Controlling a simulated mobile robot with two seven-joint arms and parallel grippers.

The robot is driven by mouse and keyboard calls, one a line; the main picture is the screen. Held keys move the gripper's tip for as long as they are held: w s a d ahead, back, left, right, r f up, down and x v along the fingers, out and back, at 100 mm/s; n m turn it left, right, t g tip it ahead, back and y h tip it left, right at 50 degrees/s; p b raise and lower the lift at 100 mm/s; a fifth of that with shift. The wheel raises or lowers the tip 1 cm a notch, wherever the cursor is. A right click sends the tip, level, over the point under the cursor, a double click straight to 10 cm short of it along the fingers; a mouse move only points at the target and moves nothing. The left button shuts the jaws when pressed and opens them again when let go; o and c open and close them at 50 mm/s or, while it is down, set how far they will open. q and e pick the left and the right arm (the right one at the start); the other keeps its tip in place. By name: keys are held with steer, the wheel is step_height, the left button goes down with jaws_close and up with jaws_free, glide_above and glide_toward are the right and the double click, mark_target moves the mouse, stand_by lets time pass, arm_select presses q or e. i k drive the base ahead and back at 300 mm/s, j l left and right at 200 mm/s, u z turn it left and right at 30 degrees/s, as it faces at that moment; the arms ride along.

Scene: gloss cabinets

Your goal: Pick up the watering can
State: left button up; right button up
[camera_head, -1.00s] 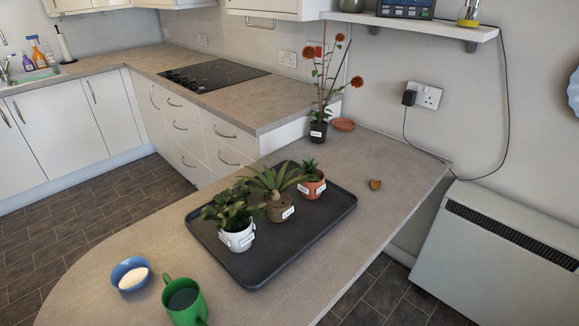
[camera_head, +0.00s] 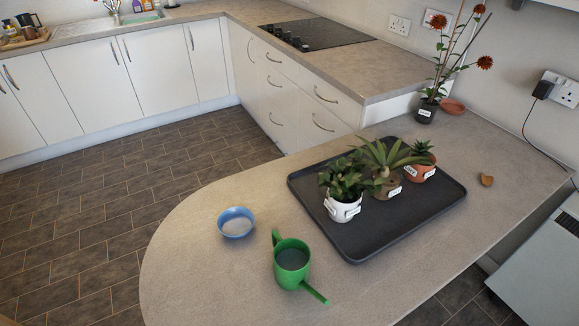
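The green watering can (camera_head: 292,265) stands upright on the near part of the rounded counter in the head view. It holds a greyish liquid. One green projection points up-left and a longer one points down-right; I cannot tell surely which is spout or handle. Neither of my grippers is in view, and nothing touches the can.
A blue bowl with pale contents (camera_head: 236,222) stands left of the can. A dark tray (camera_head: 385,232) with several potted plants lies to its right. A tall red-flowered plant (camera_head: 426,110) stands at the back.

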mark_target(291, 257)
steer(key=i+j+z, duration=0.3)
steer(key=z, duration=0.15)
steer(key=i+j+z, duration=0.2)
steer(key=j+z, duration=0.25)
steer(key=i+j+z, duration=0.15)
steer(key=j+z, duration=0.3)
